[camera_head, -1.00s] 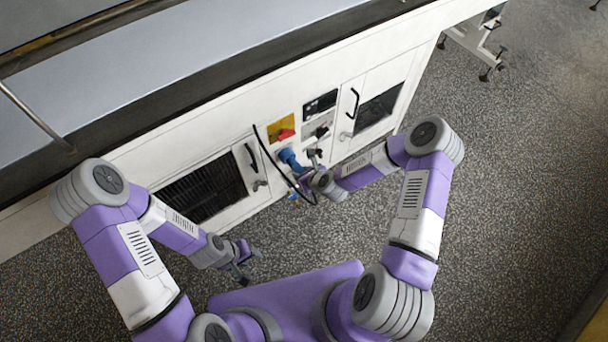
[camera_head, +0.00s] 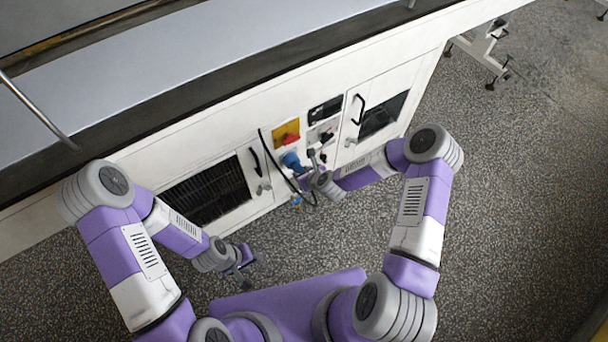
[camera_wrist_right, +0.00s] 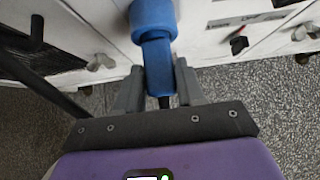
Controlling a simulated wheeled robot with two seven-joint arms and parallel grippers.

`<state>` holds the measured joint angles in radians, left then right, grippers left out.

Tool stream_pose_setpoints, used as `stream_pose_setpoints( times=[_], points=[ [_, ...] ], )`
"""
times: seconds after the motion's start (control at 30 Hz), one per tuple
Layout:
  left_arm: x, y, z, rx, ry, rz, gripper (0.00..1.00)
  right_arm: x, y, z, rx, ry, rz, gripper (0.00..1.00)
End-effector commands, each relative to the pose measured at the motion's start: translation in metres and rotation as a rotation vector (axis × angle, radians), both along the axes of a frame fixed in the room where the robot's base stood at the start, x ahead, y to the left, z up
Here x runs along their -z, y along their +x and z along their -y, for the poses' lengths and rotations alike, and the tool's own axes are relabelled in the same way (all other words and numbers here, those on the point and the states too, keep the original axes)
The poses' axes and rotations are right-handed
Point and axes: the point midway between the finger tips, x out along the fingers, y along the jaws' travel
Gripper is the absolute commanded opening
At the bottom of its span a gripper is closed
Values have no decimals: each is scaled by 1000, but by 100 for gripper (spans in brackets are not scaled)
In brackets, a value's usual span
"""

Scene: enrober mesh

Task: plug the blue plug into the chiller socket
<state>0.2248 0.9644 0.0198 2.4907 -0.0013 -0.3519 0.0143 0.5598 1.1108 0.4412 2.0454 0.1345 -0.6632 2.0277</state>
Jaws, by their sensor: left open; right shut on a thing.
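The blue plug (camera_wrist_right: 157,70) is between the fingers of my right gripper (camera_wrist_right: 158,90) in the right wrist view. My right gripper (camera_head: 304,172) is shut on it at the white cabinet front. The plug's far end meets a wider blue round part, the chiller socket (camera_wrist_right: 152,18); the blue socket also shows in the head view (camera_head: 291,161). The plug looks lined up with the socket, but I cannot tell how deep it sits. My left gripper (camera_head: 246,268) is open and empty, low over the floor at the left, away from the cabinet.
The white cabinet (camera_head: 225,150) has a yellow panel with a red switch (camera_head: 287,134) above the socket. Black door handles (camera_head: 357,109) stick out on both sides. A black cable (camera_head: 275,165) hangs in a loop beside the socket. The speckled floor (camera_head: 480,200) is clear at the right.

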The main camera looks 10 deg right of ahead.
Motion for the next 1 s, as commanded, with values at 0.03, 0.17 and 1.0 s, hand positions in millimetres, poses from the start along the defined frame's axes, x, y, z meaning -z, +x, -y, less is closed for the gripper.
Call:
stream_pose_setpoints(
  times=[0.03, 0.17, 1.0],
  points=[
    [0, 0, 0, 0, 0, 0, 43, -1, 2, -1, -1, 0, 3, 0],
    [0, 0, 0, 0, 0, 0, 43, -1, 2, -1, -1, 1, 2, 0],
    [-1, 0, 0, 0, 0, 0, 43, -1, -29, 10, -1, 1, 2, 0]
  ],
)
